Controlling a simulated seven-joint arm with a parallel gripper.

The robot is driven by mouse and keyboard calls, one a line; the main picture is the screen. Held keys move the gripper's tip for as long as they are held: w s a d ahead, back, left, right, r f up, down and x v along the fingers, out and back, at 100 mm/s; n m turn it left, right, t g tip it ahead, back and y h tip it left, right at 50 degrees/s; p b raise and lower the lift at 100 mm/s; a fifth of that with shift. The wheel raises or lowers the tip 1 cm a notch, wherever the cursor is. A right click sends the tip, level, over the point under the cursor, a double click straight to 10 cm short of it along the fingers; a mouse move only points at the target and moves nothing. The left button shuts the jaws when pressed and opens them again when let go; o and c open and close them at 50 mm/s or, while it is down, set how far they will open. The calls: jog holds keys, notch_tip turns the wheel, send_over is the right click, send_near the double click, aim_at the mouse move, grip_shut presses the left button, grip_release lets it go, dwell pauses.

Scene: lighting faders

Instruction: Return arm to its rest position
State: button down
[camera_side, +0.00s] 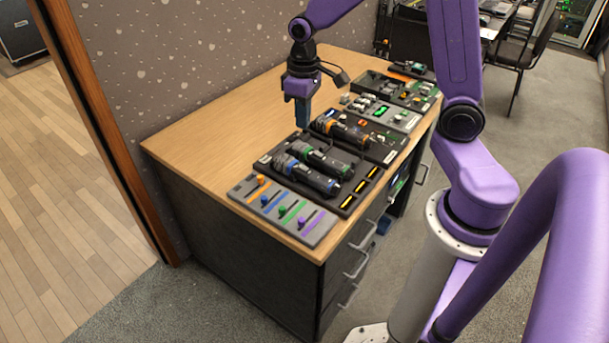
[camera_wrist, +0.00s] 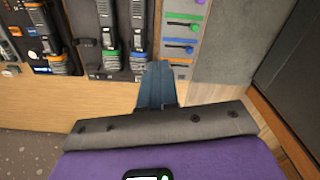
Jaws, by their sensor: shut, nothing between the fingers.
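My gripper (camera_side: 302,117) is shut and empty, pointing down above the back part of the wooden desk in the side view. In the wrist view its blue fingers (camera_wrist: 157,84) are together, with the fader panel and a tray of torches beyond them. The grey fader panel (camera_side: 283,209) lies at the desk's front left end, with orange, blue, green and purple sliders. It also shows at the top of the wrist view (camera_wrist: 182,55). My gripper appears apart from the panel and the tray.
A dark tray (camera_side: 346,210) holds torches with blue and green bands beside the panel. A torch with an orange band (camera_side: 341,128) and more panels (camera_side: 383,112) run along the desk (camera_side: 200,130). The speckled wall (camera_side: 180,60) stands behind. The desk's back left is clear.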

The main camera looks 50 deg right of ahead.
jog(key=s+a+r+n, duration=0.1)
jog(key=s+a+n, duration=0.1)
jog(key=s, duration=0.6)
jog(key=s+a+r+n, duration=0.1)
jog(key=s+a+n, duration=0.2)
jog(key=s, duration=0.4)
jog(key=s+a+r+n, duration=0.1)
jog(key=s+n, duration=0.3)
jog(key=s, duration=0.4)
jog(key=shift+s+a+r+n, duration=0.3)
jog(key=shift+a+r, duration=0.1)
jog(key=shift+a, duration=0.3)
